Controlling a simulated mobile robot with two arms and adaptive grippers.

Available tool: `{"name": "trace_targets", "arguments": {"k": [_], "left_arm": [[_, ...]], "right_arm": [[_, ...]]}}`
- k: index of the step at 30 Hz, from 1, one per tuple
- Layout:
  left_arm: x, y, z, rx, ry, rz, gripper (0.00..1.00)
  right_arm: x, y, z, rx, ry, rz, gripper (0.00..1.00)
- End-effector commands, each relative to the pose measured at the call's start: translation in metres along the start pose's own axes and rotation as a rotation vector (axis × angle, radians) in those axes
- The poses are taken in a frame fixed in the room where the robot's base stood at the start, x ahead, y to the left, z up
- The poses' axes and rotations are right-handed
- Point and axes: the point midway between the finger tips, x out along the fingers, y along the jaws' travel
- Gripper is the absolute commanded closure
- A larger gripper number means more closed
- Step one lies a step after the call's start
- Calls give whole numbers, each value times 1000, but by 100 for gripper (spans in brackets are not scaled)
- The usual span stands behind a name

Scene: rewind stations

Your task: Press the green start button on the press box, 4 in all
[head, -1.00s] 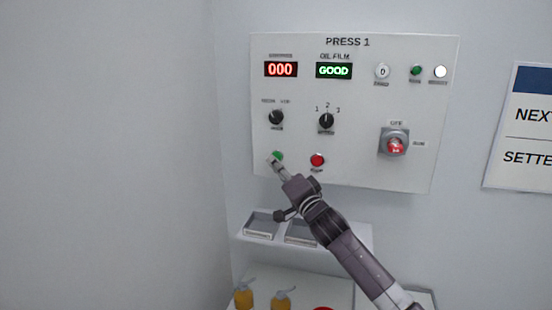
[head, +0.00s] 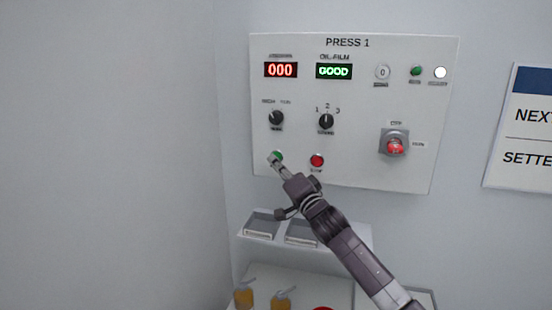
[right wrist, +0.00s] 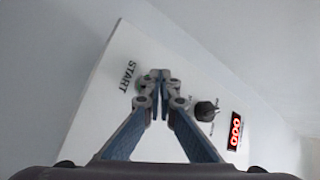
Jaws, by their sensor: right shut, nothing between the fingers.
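The press box (head: 352,85) is a white panel headed PRESS 1 on the wall. The green start button (head: 278,155) is at the lower left, partly hidden by my right gripper (head: 273,161). The gripper is shut and empty, its tips at the button; I cannot tell whether they touch. My left gripper is not in view.
A red stop button (head: 317,160) is just right of the gripper. Black knobs (head: 276,117) and a red rotary switch (head: 395,146) are on the panel. Below are a shelf with trays (head: 262,226) and yellow bottles (head: 243,298). A sign (head: 520,130) hangs at right.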

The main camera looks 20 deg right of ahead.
Motion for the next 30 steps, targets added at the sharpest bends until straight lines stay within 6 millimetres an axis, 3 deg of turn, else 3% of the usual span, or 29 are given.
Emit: {"name": "trace_targets", "arguments": {"k": [30], "left_arm": [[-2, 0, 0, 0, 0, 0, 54]], "right_arm": [[6, 4, -5, 0, 0, 0, 100]]}}
